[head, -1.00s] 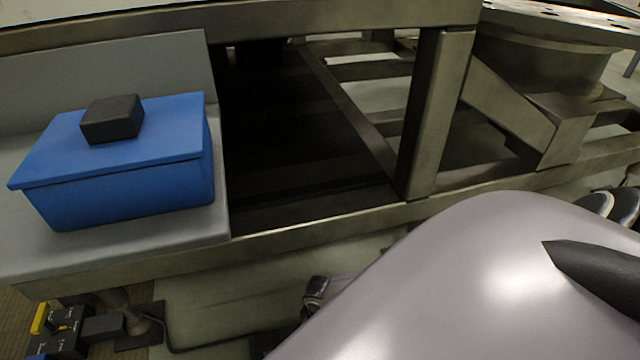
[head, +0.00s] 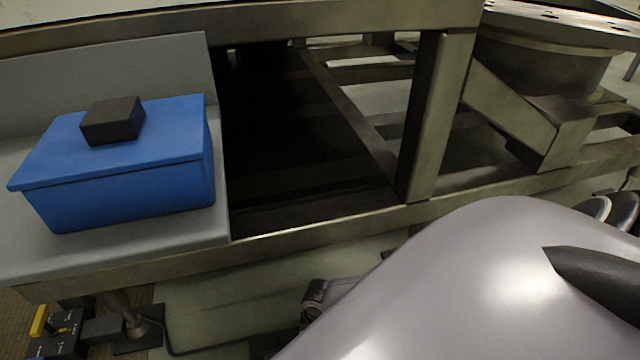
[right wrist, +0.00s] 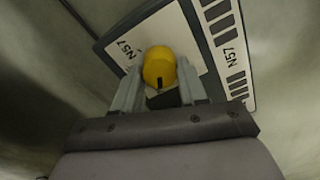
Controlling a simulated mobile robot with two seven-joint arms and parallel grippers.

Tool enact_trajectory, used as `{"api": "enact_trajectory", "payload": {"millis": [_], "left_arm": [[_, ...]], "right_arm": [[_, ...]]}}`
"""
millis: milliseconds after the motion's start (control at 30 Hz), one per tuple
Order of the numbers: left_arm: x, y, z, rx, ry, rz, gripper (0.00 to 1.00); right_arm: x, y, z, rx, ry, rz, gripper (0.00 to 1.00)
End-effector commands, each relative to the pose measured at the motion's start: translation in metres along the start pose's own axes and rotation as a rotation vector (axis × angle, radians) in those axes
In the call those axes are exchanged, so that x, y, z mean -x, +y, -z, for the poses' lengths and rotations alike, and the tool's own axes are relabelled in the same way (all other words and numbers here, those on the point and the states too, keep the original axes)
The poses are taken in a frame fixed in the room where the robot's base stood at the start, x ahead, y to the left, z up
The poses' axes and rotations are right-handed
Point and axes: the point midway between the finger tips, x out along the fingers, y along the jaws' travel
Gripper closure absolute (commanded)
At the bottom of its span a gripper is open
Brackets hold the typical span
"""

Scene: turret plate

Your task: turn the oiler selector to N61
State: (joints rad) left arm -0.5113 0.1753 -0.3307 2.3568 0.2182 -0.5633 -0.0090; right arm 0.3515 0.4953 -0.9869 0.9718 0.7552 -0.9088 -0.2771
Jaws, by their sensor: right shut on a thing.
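In the right wrist view, a round yellow selector knob (right wrist: 160,62) sits on a white plate with a dark grey border (right wrist: 203,35). A small dark mark shows on the knob's near edge. The plate reads N57 beside the knob, and N57 again on a strip (right wrist: 229,58) to the right. My right gripper (right wrist: 159,72) is shut on the knob, with one finger on each side of it. No N61 label can be made out. The knob does not show in the head view. My left gripper is in neither view.
In the head view, a blue lidded box (head: 125,180) with a black block (head: 112,121) on top stands on a grey shelf (head: 120,250). A metal frame post (head: 436,115) stands mid-view. A black control box with a yellow part (head: 39,320) lies low at left.

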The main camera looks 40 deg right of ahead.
Motion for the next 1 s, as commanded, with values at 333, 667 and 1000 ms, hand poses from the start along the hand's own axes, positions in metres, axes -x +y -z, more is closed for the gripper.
{"api": "enact_trajectory", "payload": {"millis": [333,667,1000], "left_arm": [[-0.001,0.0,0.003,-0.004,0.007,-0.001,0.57],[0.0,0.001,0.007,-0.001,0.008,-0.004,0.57],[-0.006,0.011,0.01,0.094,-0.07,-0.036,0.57]], "right_arm": [[-0.001,-0.001,-0.002,0.003,-0.004,0.001,0.33],[0.004,0.0,-0.001,0.001,-0.001,0.0,0.33],[0.049,0.0,-0.001,0.002,-0.001,0.001,0.33]]}}
